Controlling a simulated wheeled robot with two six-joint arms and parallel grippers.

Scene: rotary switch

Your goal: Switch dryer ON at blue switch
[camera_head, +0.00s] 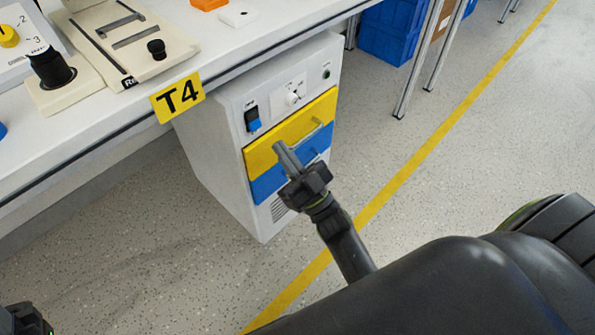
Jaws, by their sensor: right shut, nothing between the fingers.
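The dryer is a white cabinet (215,160) under the bench, with a yellow drawer (270,143) above a blue drawer (266,185). The blue switch (254,124) sits in a black frame on the upper left of its front panel. A white knob (293,98) is to its right. I cannot tell the switch's position. My right gripper (283,152) is shut and empty. It appears in front of the yellow drawer, below and right of the blue switch, and hides part of both drawers. At the bottom left corner a dark part of my left arm shows; its fingers are not in view.
The white bench (120,108) overhangs the cabinet, with a yellow T4 label (178,97) on its edge. A joystick box (52,75) and a control panel stand on it. Blue crates (392,32) are at the back. The speckled floor (480,140) on the right is clear.

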